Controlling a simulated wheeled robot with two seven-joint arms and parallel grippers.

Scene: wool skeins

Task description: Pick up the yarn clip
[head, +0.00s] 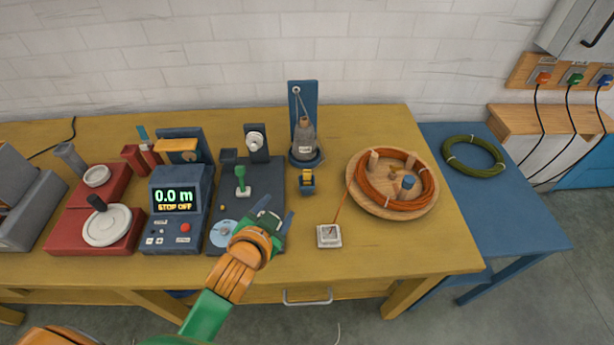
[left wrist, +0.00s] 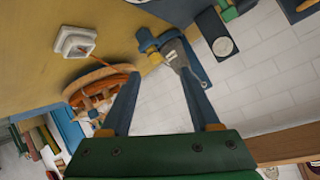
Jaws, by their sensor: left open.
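A small blue and yellow piece (head: 307,184), which looks like the yarn clip, stands on the yellow table in front of the grey cone. It also shows in the left wrist view (left wrist: 147,41), beyond my fingertips. My left gripper (head: 275,212) is open and empty, to the left of and nearer than this piece, over the right front of the dark machine base. In the left wrist view my two dark blue fingers are apart (left wrist: 160,78), with nothing between them. My right gripper is not in view.
A grey cone (head: 304,140) stands on a blue holder behind the piece. A white square dish (head: 329,236) lies in front, with an orange strand running to the round wooden tray (head: 360,200) of orange yarn. A display box (head: 180,205) stands left. The table's right front is clear.

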